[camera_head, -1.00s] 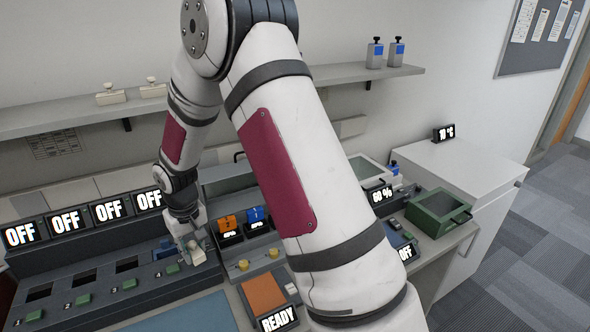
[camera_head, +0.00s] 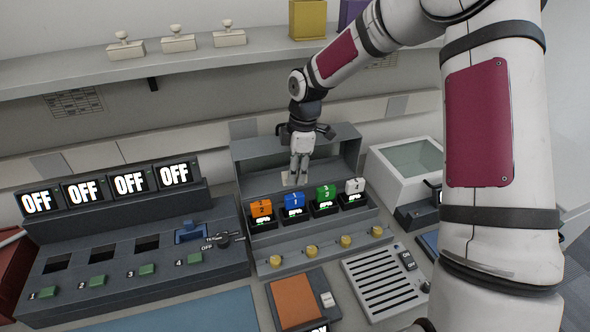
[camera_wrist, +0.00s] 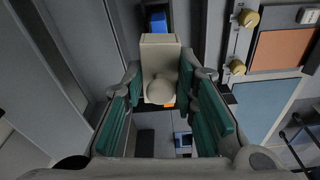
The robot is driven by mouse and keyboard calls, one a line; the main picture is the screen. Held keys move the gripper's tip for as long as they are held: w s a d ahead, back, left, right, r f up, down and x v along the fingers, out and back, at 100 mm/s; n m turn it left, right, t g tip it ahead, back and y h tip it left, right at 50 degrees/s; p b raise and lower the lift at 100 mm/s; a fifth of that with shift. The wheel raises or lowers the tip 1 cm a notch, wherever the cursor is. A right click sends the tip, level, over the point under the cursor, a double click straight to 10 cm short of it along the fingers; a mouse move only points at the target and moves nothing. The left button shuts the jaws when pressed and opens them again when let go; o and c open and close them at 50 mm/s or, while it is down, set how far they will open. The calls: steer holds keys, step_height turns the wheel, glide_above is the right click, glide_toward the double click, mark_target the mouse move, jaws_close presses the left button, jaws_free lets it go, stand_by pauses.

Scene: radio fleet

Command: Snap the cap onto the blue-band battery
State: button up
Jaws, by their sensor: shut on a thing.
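My gripper (camera_head: 296,172) is shut on a pale cap with a round knob, and the cap (camera_wrist: 160,75) sits between the teal finger pads in the wrist view. In the head view it hangs over the charger rack, behind the orange and blue blocks. A blue block marked 1 (camera_head: 294,202) stands in a black holder there. A blue piece (camera_head: 190,232) also sits at slot 4 of the left bench. I cannot tell which blue thing is the blue-band battery. The cap's underside is hidden.
Orange (camera_head: 261,209), green (camera_head: 325,194) and white (camera_head: 355,187) blocks flank the blue one. Three similar knobbed caps stand on the shelf (camera_head: 270,56). A white lidded box (camera_head: 405,160) is right of the rack. The blue mat (camera_head: 190,312) in front is clear.

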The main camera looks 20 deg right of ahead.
mark_target(294, 195)
steer(key=shift+w+r+n, duration=0.1)
steer(key=shift+w+n, duration=0.05)
steer(key=shift+n, duration=0.55)
steer(key=shift+f+b, duration=0.9)
steer(key=shift+f, duration=1.65)
steer(key=shift+f, duration=1.15)
stand_by(1.8)
steer(key=o, duration=1.3)
steer(key=shift+r, duration=0.1)
